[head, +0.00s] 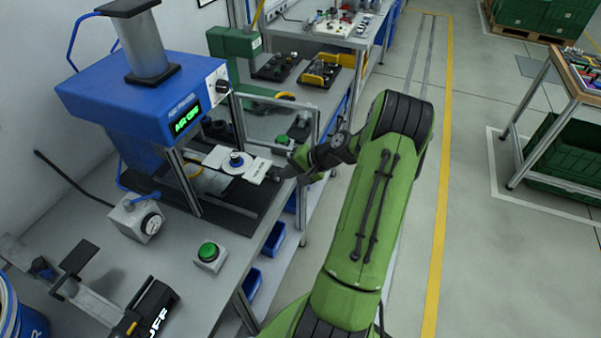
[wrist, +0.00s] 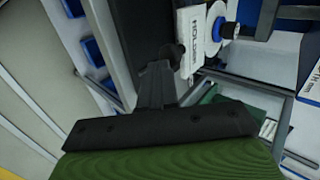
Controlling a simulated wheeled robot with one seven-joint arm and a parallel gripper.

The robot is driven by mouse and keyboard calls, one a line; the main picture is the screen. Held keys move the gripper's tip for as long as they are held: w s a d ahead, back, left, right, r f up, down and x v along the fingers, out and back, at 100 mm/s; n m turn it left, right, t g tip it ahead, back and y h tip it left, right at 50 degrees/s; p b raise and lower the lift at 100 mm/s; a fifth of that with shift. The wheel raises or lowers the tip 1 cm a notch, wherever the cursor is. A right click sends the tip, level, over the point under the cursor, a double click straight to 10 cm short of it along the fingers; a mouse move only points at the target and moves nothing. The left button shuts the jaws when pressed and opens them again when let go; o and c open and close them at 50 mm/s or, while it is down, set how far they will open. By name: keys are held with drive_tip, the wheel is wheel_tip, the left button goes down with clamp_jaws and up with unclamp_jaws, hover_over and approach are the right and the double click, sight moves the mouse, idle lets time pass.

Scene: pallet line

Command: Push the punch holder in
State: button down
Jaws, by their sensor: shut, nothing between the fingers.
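The punch holder (head: 257,170) is a white labelled plate with a round white disc and a blue knob, lying in the opening of the blue press (head: 140,95). In the wrist view the holder (wrist: 188,48) is at the upper middle, its lettering partly readable. My gripper (head: 275,174) is at the holder's outer end, on the aisle side. In the wrist view my gripper (wrist: 171,56) is shut and empty, its dark tips right beside the plate's end. I cannot tell whether they touch it.
A green button box (head: 209,256) and a gauge box (head: 138,217) stand on the bench at the press's near side. Metal frame posts (head: 186,180) flank the opening. A green machine (head: 236,45) stands behind. The aisle floor (head: 405,270) at right is clear.

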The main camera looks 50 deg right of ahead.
sight(256, 165)
drive_tip(key=shift+w, duration=0.1)
drive_tip(key=w+a, duration=0.1)
drive_tip(key=w, duration=0.1)
drive_tip(key=w+a, duration=0.1)
drive_tip(key=w, duration=0.2)
drive_tip(key=w+a, duration=0.1)
drive_tip(key=w, duration=0.2)
drive_tip(key=shift+w, duration=0.1)
